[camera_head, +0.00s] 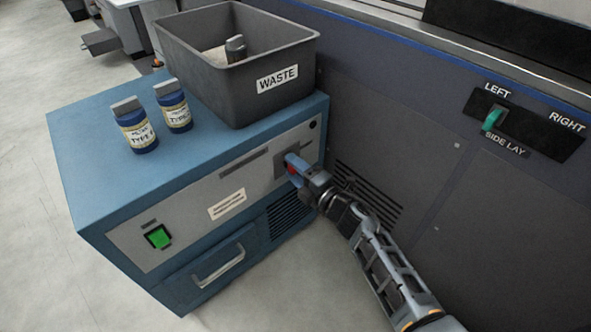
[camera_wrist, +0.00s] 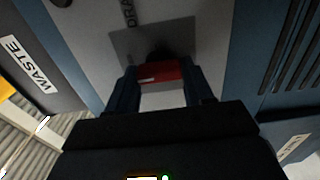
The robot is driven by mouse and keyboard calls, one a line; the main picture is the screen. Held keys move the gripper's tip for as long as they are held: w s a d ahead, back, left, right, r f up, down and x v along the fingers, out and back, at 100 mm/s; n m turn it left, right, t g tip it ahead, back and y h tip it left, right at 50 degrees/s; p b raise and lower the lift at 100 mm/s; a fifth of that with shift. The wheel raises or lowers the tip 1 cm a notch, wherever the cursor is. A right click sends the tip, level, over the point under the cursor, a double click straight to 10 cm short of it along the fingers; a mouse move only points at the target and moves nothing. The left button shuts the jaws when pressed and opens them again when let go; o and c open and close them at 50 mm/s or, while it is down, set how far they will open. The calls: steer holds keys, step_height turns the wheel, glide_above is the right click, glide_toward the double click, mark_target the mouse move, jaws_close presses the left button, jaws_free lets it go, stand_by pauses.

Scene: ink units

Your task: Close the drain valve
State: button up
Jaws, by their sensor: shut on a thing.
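The drain valve has a red handle (camera_wrist: 160,72) on a dark grey plate (camera_wrist: 148,42) marked with partly hidden letters "DRA". The plate is on the front of the blue cabinet (camera_head: 80,160), near its right end. My gripper (camera_head: 294,168) is at the valve with its fingers on either side of the red handle, shut on it. In the wrist view the gripper (camera_wrist: 160,82) has the handle between its two fingertips, and the handle lies across the picture. In the head view the gripper hides most of the valve.
A grey WASTE bin (camera_head: 205,75) and two blue bottles (camera_head: 137,133) stand on the cabinet. The front has a green switch (camera_head: 158,237) and a drawer handle (camera_head: 218,266). A dark machine wall (camera_head: 420,170) with a SIDE LAY switch (camera_head: 493,119) is close on the right.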

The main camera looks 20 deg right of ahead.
steer(key=shift+w+a+r, duration=0.1)
steer(key=shift+a+r, duration=0.05)
steer(key=shift+a, duration=0.05)
steer(key=o, duration=1)
steer(key=shift+o, duration=0.2)
steer(key=shift+d, duration=0.1)
steer(key=p+v, duration=0.3)
steer(key=v, duration=0.4)
steer(key=shift+s, duration=0.35)
